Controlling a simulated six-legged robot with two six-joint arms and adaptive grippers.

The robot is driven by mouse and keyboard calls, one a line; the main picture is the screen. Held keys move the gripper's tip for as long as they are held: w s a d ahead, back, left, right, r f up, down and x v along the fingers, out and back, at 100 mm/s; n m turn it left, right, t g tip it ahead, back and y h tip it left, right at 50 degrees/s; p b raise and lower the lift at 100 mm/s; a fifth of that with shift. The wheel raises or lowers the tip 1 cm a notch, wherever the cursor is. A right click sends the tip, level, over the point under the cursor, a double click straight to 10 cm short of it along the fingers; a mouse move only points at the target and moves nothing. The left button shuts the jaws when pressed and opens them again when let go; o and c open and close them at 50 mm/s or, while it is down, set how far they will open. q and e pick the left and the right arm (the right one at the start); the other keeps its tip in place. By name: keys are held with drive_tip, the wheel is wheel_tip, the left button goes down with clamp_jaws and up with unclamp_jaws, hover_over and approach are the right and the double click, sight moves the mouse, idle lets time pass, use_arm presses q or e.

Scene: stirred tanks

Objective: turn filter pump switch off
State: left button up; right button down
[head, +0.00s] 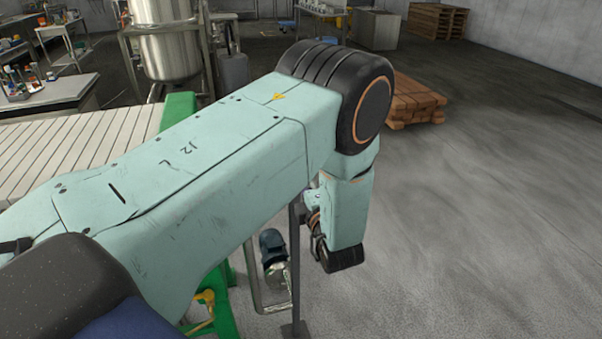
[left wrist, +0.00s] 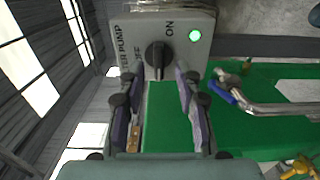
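The filter pump switch box (left wrist: 185,62) is a light grey panel in the left wrist view, with the label "PUMP" partly readable and "ON" to the right. Its black rotary knob (left wrist: 157,56) stands in the middle of the panel. A green lamp (left wrist: 195,36) glows beside "ON". My left gripper (left wrist: 158,76) is open, with one finger on each side of the knob; I cannot tell whether they touch it. In the head view my left arm hides the box. My right gripper is not in view.
A grey post (head: 295,270) stands beside my left wrist, with a blue motor (head: 272,245) and piping near it. A green frame (head: 222,300) and a slatted conveyor (head: 75,150) lie left. A steel tank (head: 168,45) stands behind.

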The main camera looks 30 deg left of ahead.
use_arm(q)
drive_tip(key=shift+x, duration=1.1)
drive_tip(key=shift+w, duration=0.15)
drive_tip(key=shift+c, duration=1.1)
drive_tip(key=shift+d, duration=0.25)
drive_tip(key=c, duration=0.4)
clamp_jaws()
drive_tip(key=shift+a+r, duration=0.1)
